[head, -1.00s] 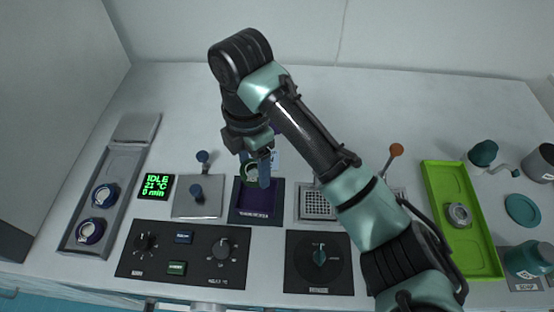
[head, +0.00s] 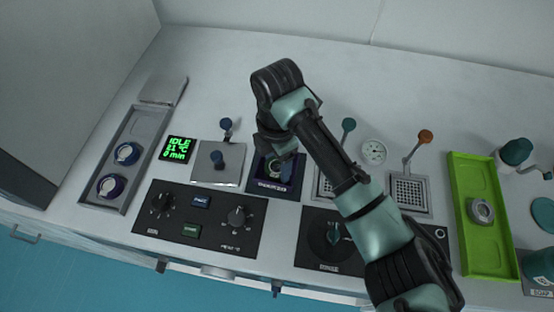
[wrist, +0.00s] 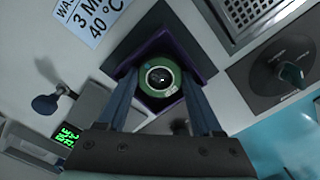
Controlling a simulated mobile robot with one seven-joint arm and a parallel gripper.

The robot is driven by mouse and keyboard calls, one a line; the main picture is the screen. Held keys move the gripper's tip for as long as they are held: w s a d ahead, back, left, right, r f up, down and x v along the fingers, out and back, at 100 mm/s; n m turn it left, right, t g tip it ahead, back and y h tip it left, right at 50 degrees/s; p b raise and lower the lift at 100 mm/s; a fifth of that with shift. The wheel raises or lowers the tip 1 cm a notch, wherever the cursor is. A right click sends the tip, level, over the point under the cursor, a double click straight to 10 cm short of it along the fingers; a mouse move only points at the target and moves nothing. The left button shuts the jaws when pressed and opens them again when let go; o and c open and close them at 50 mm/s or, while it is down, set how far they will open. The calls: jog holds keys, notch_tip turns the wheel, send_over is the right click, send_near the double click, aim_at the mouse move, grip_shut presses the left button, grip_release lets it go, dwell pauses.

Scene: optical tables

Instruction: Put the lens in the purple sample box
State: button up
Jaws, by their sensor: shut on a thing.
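The lens (wrist: 161,77) is a round piece with a green ring and a dark centre. My gripper (wrist: 160,90) is shut on it, with one blue finger at each side. The purple sample box (wrist: 200,42) is a dark square tray with purple walls, around and beneath the lens in the wrist view. In the head view the purple sample box (head: 262,188) is partly hidden by my gripper (head: 279,168), which is low over it. I cannot tell whether the lens touches the box floor.
A metal plate with blue-knobbed levers (head: 216,168) stands left of the box, a perforated grid (head: 326,184) right. Control panels (head: 205,222) lie in front. A grey tray (head: 134,150) holds two ringed pieces; a green tray (head: 482,250) holds a grey ring.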

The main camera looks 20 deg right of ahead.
aim_at(277, 166)
jog(key=o, duration=1.1)
jog(key=shift+f, duration=0.1)
notch_tip(277, 166, up, 12)
jog(key=p, duration=0.2)
jog(key=w+a+r+m+t+y, duration=0.2)
jog(key=w+a+r+t, duration=0.4)
jog(key=a+r, duration=0.4)
jog(key=w+a+r+m+t+y, duration=0.25)
jog(key=w+a+r+t, duration=0.4)
jog(key=a+r, duration=0.35)
jog(key=s+d+r+m+t, duration=0.1)
jog(key=s+r+m+t, duration=0.35)
jog(key=r, duration=0.65)
jog(key=s+r+m+t, duration=0.4)
jog(key=r+t, duration=0.1)
jog(key=r, duration=0.6)
jog(key=s+d+r+m+t+h, duration=0.1)
jog(key=s+r+m, duration=0.1)
jog(key=s, duration=0.1)
jog(key=s+d+r+m+t+h, duration=0.2)
jog(key=s, duration=0.1)
jog(key=s+d+r+m+t+h, duration=0.1)
jog(key=s+r+m+t, duration=0.1)
jog(key=s, duration=0.1)
jog(key=shift+s+d+r+h, duration=0.15)
jog(key=shift+d+h, duration=0.1)
jog(key=shift+d, duration=0.15)
